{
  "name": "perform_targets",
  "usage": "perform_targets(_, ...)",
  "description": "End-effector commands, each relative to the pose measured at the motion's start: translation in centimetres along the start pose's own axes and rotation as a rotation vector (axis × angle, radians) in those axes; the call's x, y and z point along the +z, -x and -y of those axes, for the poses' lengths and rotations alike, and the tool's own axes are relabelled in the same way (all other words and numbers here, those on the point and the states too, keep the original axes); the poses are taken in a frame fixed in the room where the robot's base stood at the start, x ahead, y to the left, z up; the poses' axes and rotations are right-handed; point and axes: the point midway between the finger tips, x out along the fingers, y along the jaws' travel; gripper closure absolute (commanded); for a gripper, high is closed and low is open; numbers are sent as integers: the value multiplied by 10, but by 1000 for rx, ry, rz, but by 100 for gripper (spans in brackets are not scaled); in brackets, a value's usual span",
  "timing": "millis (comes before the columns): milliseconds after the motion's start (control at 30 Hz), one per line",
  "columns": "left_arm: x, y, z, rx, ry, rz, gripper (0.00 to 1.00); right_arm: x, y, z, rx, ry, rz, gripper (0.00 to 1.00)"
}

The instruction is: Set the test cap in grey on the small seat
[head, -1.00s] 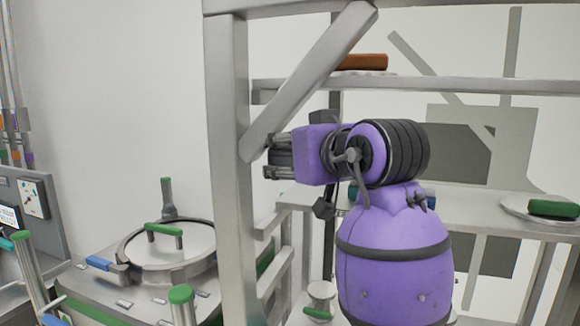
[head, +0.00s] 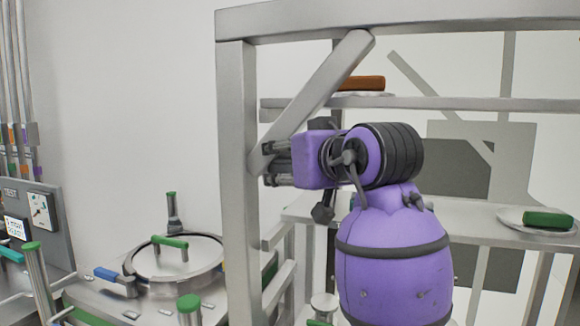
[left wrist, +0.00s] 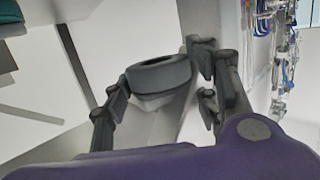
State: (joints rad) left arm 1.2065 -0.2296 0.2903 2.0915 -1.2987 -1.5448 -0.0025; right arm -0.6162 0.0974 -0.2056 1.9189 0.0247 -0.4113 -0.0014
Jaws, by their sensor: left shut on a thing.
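The grey test cap (left wrist: 158,75) shows in the left wrist view as a dark, thick round cap with a paler underside. It sits between the fingers of my left gripper (left wrist: 160,95), which is shut on it. In the head view my left gripper (head: 277,163) is beside the diagonal brace of a metal frame, and I cannot make out the cap there. My right gripper is not in view. I cannot pick out the small seat with certainty; a small round grey piece (head: 323,303) shows low behind the frame.
A metal frame post (head: 238,200) and diagonal brace (head: 330,85) stand close to my left gripper. A lidded round vessel (head: 180,262) with a green handle is at lower left. A test panel (head: 40,212) is at far left. A plate with a green block (head: 548,220) is at right.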

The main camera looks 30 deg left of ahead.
Motion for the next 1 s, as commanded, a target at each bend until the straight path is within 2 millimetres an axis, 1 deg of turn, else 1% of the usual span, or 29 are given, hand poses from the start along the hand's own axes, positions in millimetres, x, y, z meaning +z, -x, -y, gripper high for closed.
perform_targets(100, -9, 2, 0, 0, 1, -2, 73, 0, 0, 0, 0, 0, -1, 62)
perform_targets(700, -44, 9, 0, 0, 3, -1, 73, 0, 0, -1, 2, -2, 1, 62)
perform_targets(867, -51, 10, 0, -1, 1, 0, 73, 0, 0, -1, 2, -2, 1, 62)
perform_targets(1000, -53, 11, 0, -1, 0, 0, 73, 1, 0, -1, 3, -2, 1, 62)
